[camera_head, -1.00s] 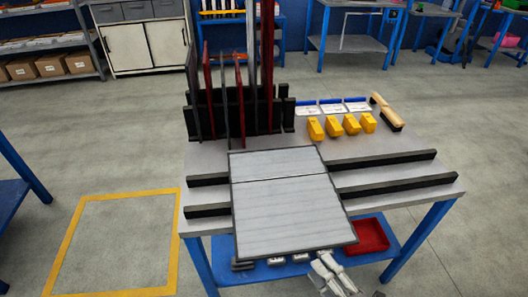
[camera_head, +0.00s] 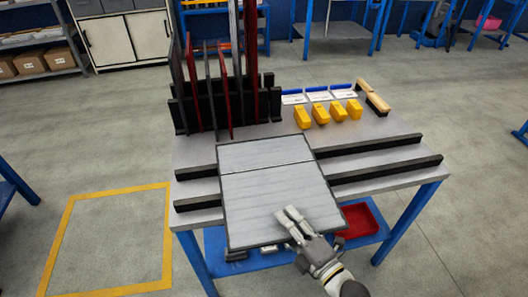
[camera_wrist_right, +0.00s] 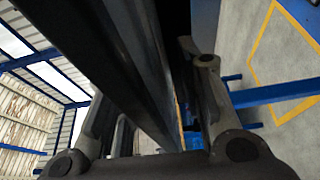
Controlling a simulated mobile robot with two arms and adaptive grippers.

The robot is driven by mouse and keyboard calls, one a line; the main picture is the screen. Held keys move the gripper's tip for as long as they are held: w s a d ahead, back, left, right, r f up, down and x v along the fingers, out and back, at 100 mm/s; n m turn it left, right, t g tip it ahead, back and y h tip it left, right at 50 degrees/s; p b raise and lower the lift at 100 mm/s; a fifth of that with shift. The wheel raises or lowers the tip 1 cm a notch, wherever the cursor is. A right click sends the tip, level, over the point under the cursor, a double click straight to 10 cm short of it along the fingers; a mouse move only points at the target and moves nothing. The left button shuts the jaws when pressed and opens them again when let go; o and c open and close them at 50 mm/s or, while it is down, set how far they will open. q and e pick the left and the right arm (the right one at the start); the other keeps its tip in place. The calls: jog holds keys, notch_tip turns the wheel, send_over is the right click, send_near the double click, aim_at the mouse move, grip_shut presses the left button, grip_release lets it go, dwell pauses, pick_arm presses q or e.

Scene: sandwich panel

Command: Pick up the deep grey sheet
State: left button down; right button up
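A grey panel (camera_head: 270,195) with a dark rim and a seam across it lies on the black rails of the table, its near end jutting past the front edge. Several thin sheets stand upright in a black rack (camera_head: 265,105) at the back left, among them a dark grey sheet (camera_head: 209,90) and a dark red sheet (camera_head: 224,90). My right gripper (camera_head: 287,214) is over the panel's near right part; I cannot tell whether it touches. In the right wrist view its fingers (camera_wrist_right: 155,110) are apart, with a long dark edge running between or behind them. My left gripper is out of view.
Yellow blocks (camera_head: 320,113), blue-and-white items (camera_head: 317,95) and a brush (camera_head: 375,95) are at the table's back right. Black rails (camera_head: 375,175) run across the table. A red bin (camera_head: 362,220) stands on the lower shelf. The floor at left is clear.

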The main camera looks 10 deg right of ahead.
jog(key=shift+w+a, duration=0.25)
jog(key=shift+w, duration=0.2)
grip_shut()
jog(key=shift+r, duration=0.15)
